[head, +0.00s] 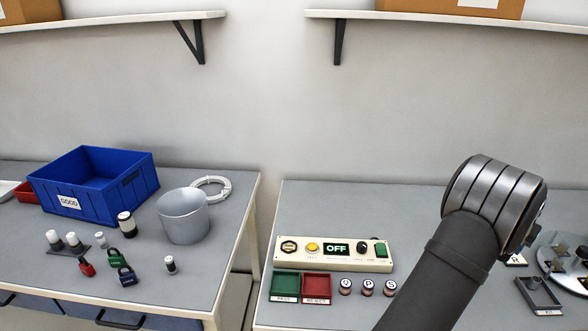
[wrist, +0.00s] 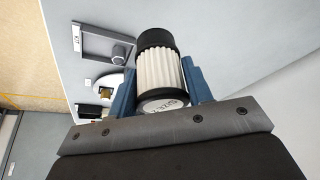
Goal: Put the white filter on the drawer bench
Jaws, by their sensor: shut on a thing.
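The white filter (wrist: 160,70) is a pleated white cylinder with a black cap and a pale printed end. In the wrist view, the blue fingers of my gripper (wrist: 158,78) are shut on its two sides. The head view shows my arm at the right, but the fingers and the held filter are hidden there. The drawer bench (head: 190,285) is the grey-topped bench at the left of the head view, with blue drawers (head: 110,318) under its front edge. My arm is over the other bench, right of the gap.
The drawer bench holds a blue GOOD bin (head: 95,185), a grey bucket (head: 184,218), a white ring (head: 224,187), padlocks and small cylinders. Its front right is clear. The right bench (head: 350,205) holds a control panel (head: 335,252) reading OFF, green and red trays, and a labelled grey tray (wrist: 98,42).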

